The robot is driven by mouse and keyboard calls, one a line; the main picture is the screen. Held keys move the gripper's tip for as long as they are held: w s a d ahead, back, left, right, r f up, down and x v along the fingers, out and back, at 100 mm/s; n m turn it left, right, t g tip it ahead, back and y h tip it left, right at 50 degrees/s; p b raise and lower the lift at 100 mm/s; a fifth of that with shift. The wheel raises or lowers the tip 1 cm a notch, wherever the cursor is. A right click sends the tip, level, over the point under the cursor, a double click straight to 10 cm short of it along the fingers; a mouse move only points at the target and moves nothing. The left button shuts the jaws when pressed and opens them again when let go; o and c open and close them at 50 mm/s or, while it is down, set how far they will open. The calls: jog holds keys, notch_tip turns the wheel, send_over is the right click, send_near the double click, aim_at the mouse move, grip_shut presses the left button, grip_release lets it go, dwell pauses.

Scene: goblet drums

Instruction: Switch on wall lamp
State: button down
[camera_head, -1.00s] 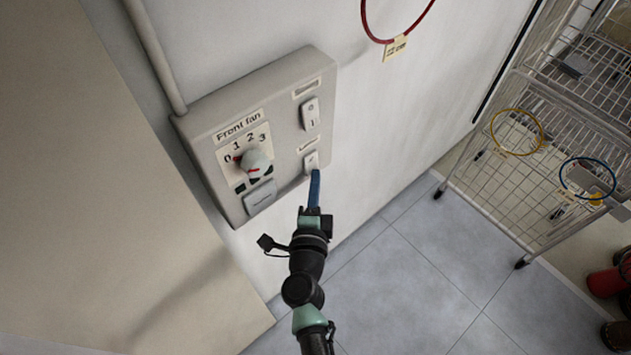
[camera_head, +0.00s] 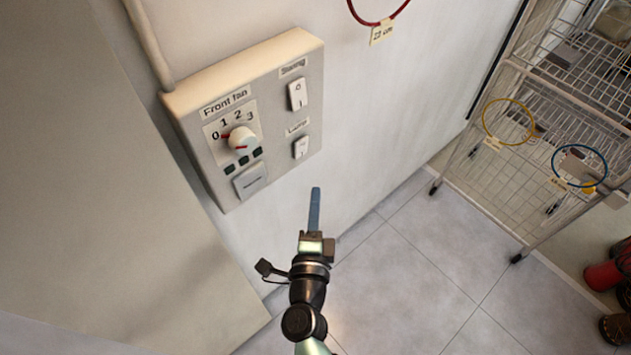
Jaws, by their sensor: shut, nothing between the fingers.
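A grey control box (camera_head: 240,110) is fixed to the white wall at the upper left. Its right side has two white rocker switches: an upper one (camera_head: 297,95) labelled "Swing" and a lower one (camera_head: 301,147), whose small label seems to read "Lamp". My gripper (camera_head: 315,192) is shut and empty, with its blue fingers pointing up toward the box. The fingertips are a little below the lower switch and apart from it. No lamp itself is in view, but the wall and box are brightly lit with a warm tone.
The box also carries a "Front fan" dial (camera_head: 242,140) and a grey push plate (camera_head: 250,181). A red hoop (camera_head: 376,22) hangs on the wall. A wire rack (camera_head: 540,150) with hoops stands at the right. The tiled floor between is clear.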

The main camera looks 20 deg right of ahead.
jog(key=v, duration=0.3)
jog(key=f+v, duration=0.1)
jog(key=shift+s+a+r, duration=0.1)
jog(key=shift+s+a, duration=0.15)
jog(key=shift+s, duration=0.05)
jog(key=shift+s, duration=0.1)
